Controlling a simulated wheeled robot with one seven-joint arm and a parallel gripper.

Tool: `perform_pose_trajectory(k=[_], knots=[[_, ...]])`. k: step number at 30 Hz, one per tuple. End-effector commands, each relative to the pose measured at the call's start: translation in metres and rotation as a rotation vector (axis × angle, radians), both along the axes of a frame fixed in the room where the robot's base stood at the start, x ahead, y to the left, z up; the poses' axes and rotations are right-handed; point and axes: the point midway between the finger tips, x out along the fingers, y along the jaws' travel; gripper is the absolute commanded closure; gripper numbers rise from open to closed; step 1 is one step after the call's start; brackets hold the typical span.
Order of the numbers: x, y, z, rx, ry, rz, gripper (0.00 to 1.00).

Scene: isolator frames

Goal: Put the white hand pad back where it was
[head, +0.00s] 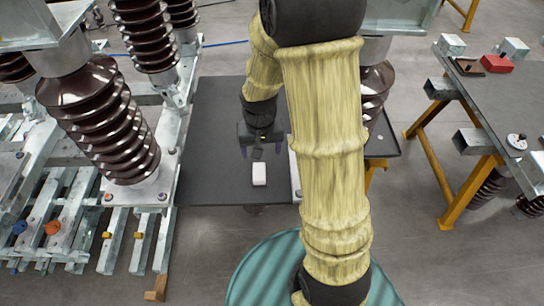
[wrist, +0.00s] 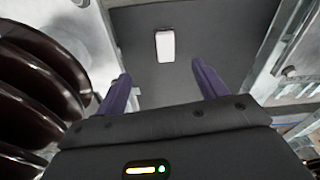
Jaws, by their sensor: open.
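The white hand pad (head: 259,174) lies on a dark mat or board (head: 215,165) between the insulator frames. It also shows in the wrist view (wrist: 165,46), ahead of my fingers and a little apart from them. My gripper (head: 258,150) is just behind the pad in the head view. In the wrist view my gripper (wrist: 161,84) has its two purple fingers spread wide with nothing between them. My yellow-sleeved arm hides part of the area to the right of the pad.
Brown ribbed insulators (head: 100,120) on a steel frame stand close on the left. Another insulator (head: 375,90) is partly hidden behind my arm. A bench (head: 490,100) at the right carries a red block (head: 497,64) and metal blocks. The dark surface around the pad is clear.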

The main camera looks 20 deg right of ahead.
Motion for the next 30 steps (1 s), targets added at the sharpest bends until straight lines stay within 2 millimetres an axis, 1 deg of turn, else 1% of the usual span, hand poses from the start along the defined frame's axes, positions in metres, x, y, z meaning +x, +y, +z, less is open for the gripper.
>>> perform_pose_trajectory(k=[1,6,9,12,15,22,27,30], knots=[[-0.012,-0.001,0.015,0.001,-0.024,0.021,0.29],[-0.052,-0.003,0.048,-0.001,-0.088,0.101,0.29],[-0.073,-0.003,0.06,-0.004,-0.116,0.142,0.29],[-0.085,-0.004,0.066,-0.005,-0.135,0.169,0.29],[-0.09,-0.004,0.067,-0.006,-0.14,0.178,0.29],[-0.09,-0.004,0.068,-0.006,-0.139,0.178,0.29],[-0.089,-0.004,0.084,-0.006,-0.139,0.178,0.29],[-0.089,-0.004,0.085,-0.006,-0.139,0.178,0.29]])
